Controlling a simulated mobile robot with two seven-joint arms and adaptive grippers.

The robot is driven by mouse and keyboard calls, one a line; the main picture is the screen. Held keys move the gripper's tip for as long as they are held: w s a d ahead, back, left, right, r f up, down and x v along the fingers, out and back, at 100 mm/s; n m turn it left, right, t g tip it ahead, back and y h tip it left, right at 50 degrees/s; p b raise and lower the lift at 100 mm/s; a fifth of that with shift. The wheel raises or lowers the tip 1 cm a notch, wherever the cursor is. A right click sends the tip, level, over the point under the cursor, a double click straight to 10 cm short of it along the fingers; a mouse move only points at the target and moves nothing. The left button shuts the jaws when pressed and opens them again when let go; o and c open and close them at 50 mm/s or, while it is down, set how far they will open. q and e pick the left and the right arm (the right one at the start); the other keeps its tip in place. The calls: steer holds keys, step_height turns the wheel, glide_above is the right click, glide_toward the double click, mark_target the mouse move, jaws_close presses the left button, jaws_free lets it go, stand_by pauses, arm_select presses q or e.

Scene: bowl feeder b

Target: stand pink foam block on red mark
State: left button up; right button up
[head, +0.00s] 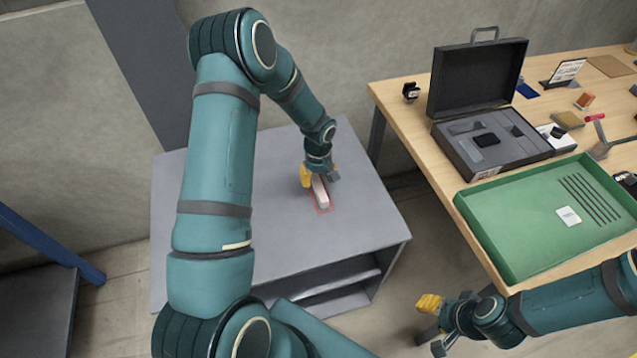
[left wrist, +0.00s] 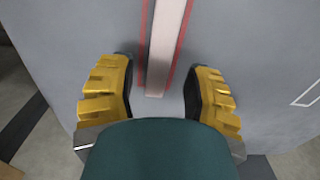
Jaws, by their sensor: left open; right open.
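The pink foam block (head: 320,193) is a pale pink bar on the grey cabinet top, inside the red mark (head: 324,211), a thin red outline. In the left wrist view the block (left wrist: 166,45) runs away from me between two red lines of the mark (left wrist: 181,62). My left gripper (head: 320,180) is open, with yellow fingers on either side of the block's near end and gaps on both sides; in the left wrist view the gripper (left wrist: 166,95) holds nothing. I cannot tell its exact height above the top. My right gripper (head: 432,325) is open and empty, off the wooden table's front edge.
The wooden table (head: 415,108) at right carries an open black case (head: 480,110), a green tray (head: 500,230) and several small items. A blue-framed stand (head: 40,240) is at far left.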

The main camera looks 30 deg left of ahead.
mark_target(319, 185)
arm_select(q)
step_height(319, 185, up, 8)
steer(key=p, duration=0.1)
steer(key=s+d+f+m+h, duration=0.1)
steer(key=s+d+f, duration=0.1)
steer(key=d, duration=0.2)
steer(key=s+d+f+m+h, duration=0.1)
steer(key=s+d+f+m, duration=0.1)
steer(key=d, duration=0.3)
steer(key=s+d+f+m+h, duration=0.1)
steer(key=s+d+f, duration=0.1)
steer(key=d, duration=0.3)
steer(key=shift+s+f+t, duration=0.3)
steer(key=shift+s+f, duration=0.05)
steer(key=shift+s, duration=0.3)
steer(key=s+d+f+m+h, duration=0.1)
steer(key=s+d+m, duration=0.3)
steer(key=s+d, duration=0.4)
steer(key=s+f, duration=0.1)
steer(key=s, duration=0.1)
steer(key=shift+s+t, duration=0.4)
